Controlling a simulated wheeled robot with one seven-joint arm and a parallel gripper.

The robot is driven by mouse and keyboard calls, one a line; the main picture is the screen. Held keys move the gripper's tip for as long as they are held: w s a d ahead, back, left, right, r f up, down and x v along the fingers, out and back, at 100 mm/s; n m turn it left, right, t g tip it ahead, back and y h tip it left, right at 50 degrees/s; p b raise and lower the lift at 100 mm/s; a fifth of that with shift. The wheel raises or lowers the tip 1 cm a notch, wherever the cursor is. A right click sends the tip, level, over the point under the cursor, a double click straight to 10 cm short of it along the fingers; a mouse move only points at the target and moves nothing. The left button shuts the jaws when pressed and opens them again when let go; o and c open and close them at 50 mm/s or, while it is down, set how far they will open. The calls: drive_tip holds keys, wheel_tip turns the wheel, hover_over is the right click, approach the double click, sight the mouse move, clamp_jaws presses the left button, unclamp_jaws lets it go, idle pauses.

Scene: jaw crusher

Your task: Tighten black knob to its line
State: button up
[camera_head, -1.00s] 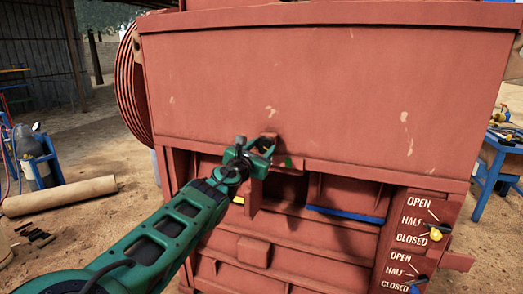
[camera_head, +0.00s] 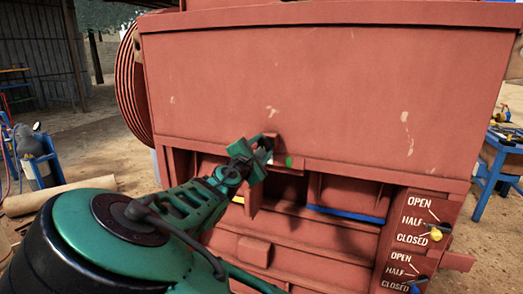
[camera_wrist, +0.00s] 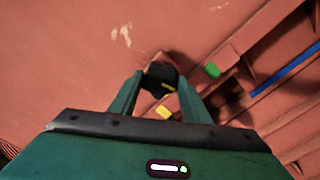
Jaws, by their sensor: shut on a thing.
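The black knob (camera_wrist: 161,74) sits between the fingertips of my gripper (camera_wrist: 161,88) in the wrist view, on the red crusher's front. A short yellow mark shows on the knob's lower right side. My gripper is shut on the knob. A yellow patch (camera_wrist: 163,112) lies just below the knob in that view, and a green patch (camera_wrist: 212,70) lies to its right. In the head view my gripper (camera_head: 262,155) is at the crusher's front, left of the green patch (camera_head: 288,161); the knob is largely hidden there by the gripper.
The red crusher body (camera_head: 310,80) fills the middle. A ledge with a blue strip (camera_head: 345,215) is right of the gripper. OPEN/HALF/CLOSED labels with a yellow-knobbed lever (camera_head: 436,235) are at lower right. A blue table (camera_head: 490,165) stands far right.

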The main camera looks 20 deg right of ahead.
drive_tip(key=m, duration=0.4)
drive_tip(key=shift+s+d+f+m, duration=0.1)
drive_tip(key=shift+d+f+m, duration=0.1)
drive_tip(key=shift+m, duration=0.1)
drive_tip(key=shift+f+m, duration=0.1)
drive_tip(key=shift+m, duration=2.2)
drive_tip(key=o, duration=1)
drive_tip(key=shift+o, duration=0.2)
drive_tip(key=shift+a, duration=0.1)
drive_tip(key=shift+s+a, duration=0.3)
drive_tip(key=shift+a, duration=0.05)
drive_tip(key=v, duration=0.9)
drive_tip(key=shift+s+a, duration=0.15)
drive_tip(key=shift+s, duration=0.15)
